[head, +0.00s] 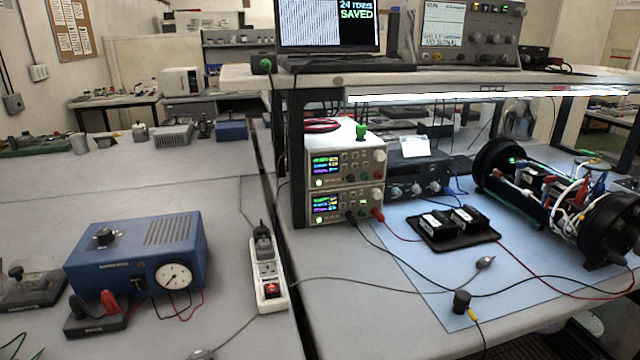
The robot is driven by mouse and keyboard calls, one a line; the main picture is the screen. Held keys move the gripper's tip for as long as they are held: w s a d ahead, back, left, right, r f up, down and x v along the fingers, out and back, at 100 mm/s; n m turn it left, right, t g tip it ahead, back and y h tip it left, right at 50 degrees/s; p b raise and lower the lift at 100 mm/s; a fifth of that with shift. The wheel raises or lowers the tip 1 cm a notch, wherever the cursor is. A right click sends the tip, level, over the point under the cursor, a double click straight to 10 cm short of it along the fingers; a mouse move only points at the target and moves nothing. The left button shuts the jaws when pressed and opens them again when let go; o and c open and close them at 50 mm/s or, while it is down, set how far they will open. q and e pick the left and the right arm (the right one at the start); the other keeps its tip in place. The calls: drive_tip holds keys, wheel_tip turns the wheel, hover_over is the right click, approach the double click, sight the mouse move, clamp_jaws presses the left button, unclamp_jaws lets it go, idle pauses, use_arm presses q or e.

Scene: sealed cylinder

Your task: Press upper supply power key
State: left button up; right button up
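Two white bench power supplies are stacked under the shelf on the right bench. The upper supply (346,168) has a lit display (326,165) with coloured readings, small keys and a round knob at its right. The lower supply (345,206) also has a lit display, and black and red leads plug into its front. A green-topped object (361,131) stands on the upper supply. Neither of my grippers is in view, and nothing covers the supply fronts.
Right of the supplies are a dark instrument (418,174), a black tray (455,228) with black modules, and an open cylinder assembly (560,195). Leads cross the blue mat (420,270). A power strip (267,272) and blue box (138,255) lie left. The shelf (450,78) overhangs the supplies.

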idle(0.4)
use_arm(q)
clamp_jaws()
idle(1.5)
